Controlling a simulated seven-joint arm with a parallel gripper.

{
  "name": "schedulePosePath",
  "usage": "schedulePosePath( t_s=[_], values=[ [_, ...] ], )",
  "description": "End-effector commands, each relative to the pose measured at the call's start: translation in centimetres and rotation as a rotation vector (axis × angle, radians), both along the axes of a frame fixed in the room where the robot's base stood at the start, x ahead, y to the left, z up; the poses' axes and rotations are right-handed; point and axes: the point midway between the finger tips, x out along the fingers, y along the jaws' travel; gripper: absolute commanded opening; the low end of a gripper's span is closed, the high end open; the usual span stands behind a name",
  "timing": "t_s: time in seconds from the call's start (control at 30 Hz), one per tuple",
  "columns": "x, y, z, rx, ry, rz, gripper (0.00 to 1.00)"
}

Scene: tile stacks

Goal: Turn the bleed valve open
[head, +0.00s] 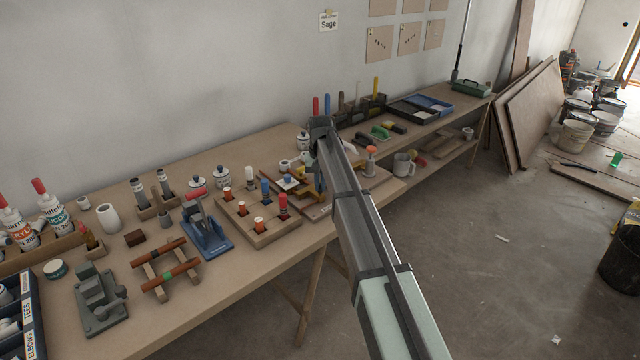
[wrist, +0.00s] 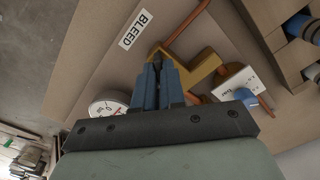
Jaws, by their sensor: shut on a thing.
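My gripper (wrist: 157,72) is shut at the brass-coloured bleed valve (wrist: 197,68), its blue-grey fingers close together on the valve's handle. The handle itself is mostly hidden between the fingers. A white "BLEED" label (wrist: 135,29) lies on the board beside the valve. A copper pipe (wrist: 186,22) leads away from the valve body. A round white gauge (wrist: 108,105) sits next to the fingers, partly covered by my gripper. In the head view my gripper (head: 320,188) points down at the valve board, and my arm hides part of it.
A wooden block with orange, blue and red-topped pieces (head: 258,225) stands just left of the valve board. A blue clamp-like tool (head: 206,232) stands farther left. A grey mug (head: 403,165) stands to the right.

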Motion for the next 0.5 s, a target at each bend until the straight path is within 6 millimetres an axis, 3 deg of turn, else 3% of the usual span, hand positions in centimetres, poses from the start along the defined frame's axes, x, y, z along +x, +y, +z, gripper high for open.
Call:
schedulePosePath(
  t_s=[0.5],
  values=[
    [0.09, 0.00, 0.06, -0.001, -0.001, 0.457, 0.00]
  ],
)
